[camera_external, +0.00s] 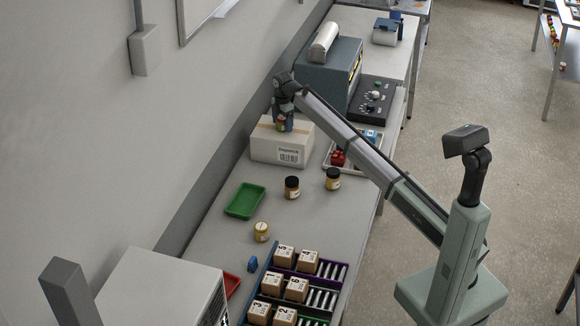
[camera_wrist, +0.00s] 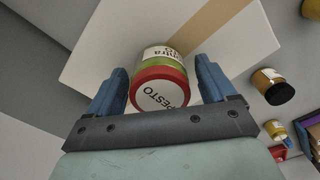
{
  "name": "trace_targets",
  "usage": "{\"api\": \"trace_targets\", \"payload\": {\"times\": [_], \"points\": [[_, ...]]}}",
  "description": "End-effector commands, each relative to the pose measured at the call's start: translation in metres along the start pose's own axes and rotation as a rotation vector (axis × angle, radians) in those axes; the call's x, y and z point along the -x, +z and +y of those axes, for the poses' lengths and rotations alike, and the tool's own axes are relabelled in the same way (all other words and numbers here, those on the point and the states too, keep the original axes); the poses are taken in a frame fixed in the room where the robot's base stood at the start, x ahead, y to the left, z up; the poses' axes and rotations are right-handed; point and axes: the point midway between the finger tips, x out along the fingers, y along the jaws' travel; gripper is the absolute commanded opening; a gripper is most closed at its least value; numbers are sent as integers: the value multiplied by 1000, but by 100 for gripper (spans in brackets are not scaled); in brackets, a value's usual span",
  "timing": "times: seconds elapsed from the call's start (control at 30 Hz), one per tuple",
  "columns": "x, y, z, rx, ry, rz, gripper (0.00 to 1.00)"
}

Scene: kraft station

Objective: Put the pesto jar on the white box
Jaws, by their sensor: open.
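The pesto jar (camera_wrist: 160,78) has a red lid marked "PESTO" and a green and white label. In the wrist view it is between my gripper's two blue fingers, with small gaps beside it. My gripper (camera_external: 282,124) is open over the white box, around the jar, which shows only as a small red and green patch in the external view (camera_external: 281,125). The white box (camera_external: 278,150) has a tan tape strip and a barcode label, and it also shows in the wrist view (camera_wrist: 95,50). The jar appears to stand on the box top; its base is hidden.
Two dark-lidded jars (camera_external: 292,187) (camera_external: 333,179) and a yellow-lidded jar (camera_external: 262,232) stand nearer on the bench. A green tray (camera_external: 245,201) lies left of them. A tray with red and blue items (camera_external: 345,160) is right of the box. A grey machine (camera_external: 328,70) stands behind.

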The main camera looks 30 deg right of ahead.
Motion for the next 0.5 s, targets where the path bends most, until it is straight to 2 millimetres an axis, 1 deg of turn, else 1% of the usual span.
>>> {"api": "trace_targets", "payload": {"times": [0.17, 0.27, 0.5], "points": [[6, 0, 0, 0, 0, 0, 84], [16, 0, 1, 0, 1, 0, 84], [61, 0, 2, 0, 2, 0, 84]]}}
